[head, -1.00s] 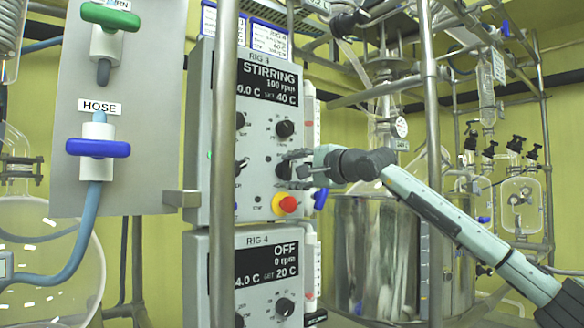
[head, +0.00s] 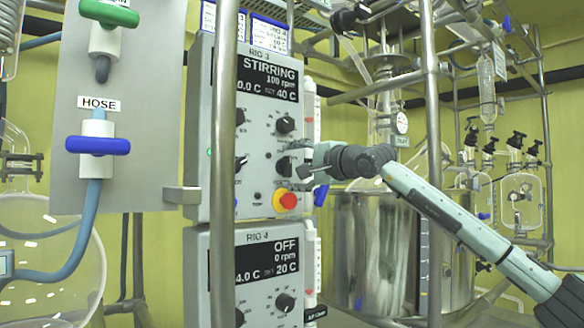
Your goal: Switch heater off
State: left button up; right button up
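The RIG 3 control box (head: 262,206) stands at centre. Its display (head: 270,80) reads STIRRING, 100 rpm, with a set value of 40 C. Its front has several black knobs, including an upper right knob (head: 285,125) and a lower right knob (head: 284,166). My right gripper (head: 302,165) is at the right edge of this panel, just right of the lower right knob and close to it. I see nothing held, but its finger spacing is unclear, and contact with the knob cannot be told. A red and yellow button (head: 285,201) sits below. My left gripper is not in view.
The RIG 4 box (head: 262,233) below reads OFF, 0 rpm, set 20 C. Metal posts stand before the boxes (head: 223,130) and to the right (head: 432,150). A steel vessel (head: 375,250) is behind my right arm. A HOSE valve panel (head: 145,150) stands left.

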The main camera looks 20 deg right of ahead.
jog(key=v, duration=1.2)
dwell(0.3)
